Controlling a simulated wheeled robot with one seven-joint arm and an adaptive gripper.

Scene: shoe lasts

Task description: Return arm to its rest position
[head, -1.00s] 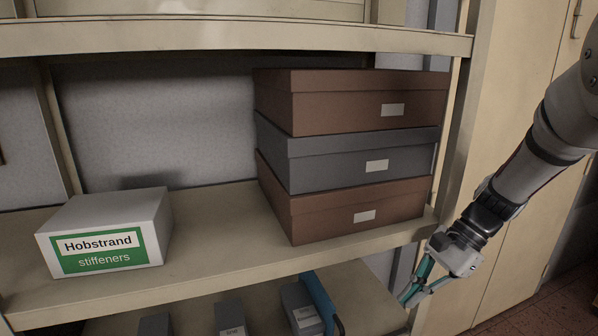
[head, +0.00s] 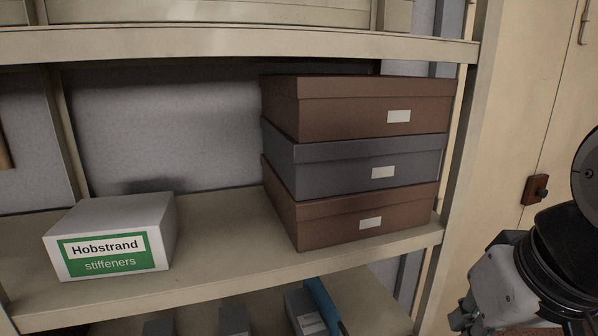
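My gripper (head: 468,322) is at the lower right edge of the head view, in front of the cabinet and right of the shelf post. Only its housing and upper part show. Its fingertips are cut off by the bottom edge, so I cannot see whether it is open or shut. My arm is folded close at the right edge. The gripper is apart from the shelf and its boxes.
A shelf (head: 225,275) holds a white Hobstrand stiffeners box (head: 112,235) at left. A stack at right has a brown box (head: 350,120), a grey box (head: 330,170) and another brown box (head: 330,222). Grey boxes (head: 233,320) and a blue item (head: 322,305) are below.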

